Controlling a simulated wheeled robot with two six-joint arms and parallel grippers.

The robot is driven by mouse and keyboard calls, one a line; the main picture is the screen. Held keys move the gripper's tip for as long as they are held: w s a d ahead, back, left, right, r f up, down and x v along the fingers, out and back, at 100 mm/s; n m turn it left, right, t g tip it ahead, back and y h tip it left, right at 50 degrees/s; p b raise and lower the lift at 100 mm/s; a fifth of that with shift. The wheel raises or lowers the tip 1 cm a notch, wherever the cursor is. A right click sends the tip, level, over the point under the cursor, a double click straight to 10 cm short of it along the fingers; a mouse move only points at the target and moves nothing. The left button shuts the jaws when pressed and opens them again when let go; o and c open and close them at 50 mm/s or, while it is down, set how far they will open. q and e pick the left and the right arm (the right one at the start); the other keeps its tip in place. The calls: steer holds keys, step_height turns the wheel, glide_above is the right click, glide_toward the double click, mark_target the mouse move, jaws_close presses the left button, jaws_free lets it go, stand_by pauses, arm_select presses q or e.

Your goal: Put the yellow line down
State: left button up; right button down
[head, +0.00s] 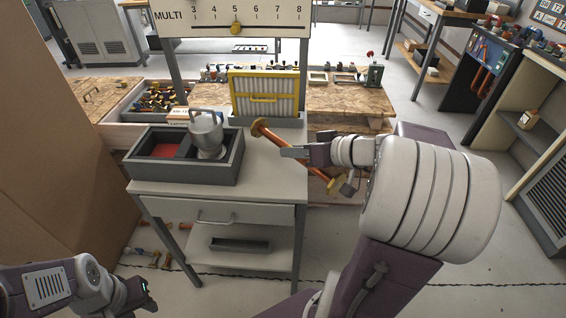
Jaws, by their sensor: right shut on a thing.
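The yellow line is a copper-coloured pipe with yellow flanged ends (274,137). It slants from upper left to lower right across the right edge of the grey table (265,165). My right gripper (296,152) is shut on it near its middle. I cannot tell whether its upper-left end touches the table top or hangs above it. Its lower-right end is out past the table's edge, partly behind my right arm. My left gripper (142,290) is low at the bottom left, apart from the table, and its fingers are too small to read.
A dark divided tray (232,165) holds a metal jug (206,132) and a red piece. A yellow-framed filter (264,95) stands at the table's back. More copper pipes lie on the floor at lower left.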

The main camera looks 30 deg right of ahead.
glide_above(287, 165)
step_height(287, 165, down, 5)
steer(key=shift+f, duration=0.1)
steer(key=shift+w+d+f+b, duration=0.1)
steer(key=shift+f+b, duration=0.6)
steer(key=shift+f, duration=1.25)
steer(key=shift+f+b, duration=0.15)
steer(key=shift+b, duration=0.15)
steer(key=c, duration=1.3)
jaws_free()
steer(key=shift+r+p, duration=0.3)
steer(key=shift+p, duration=0.15)
steer(key=p+v, duration=0.1)
steer(key=v, duration=1.1)
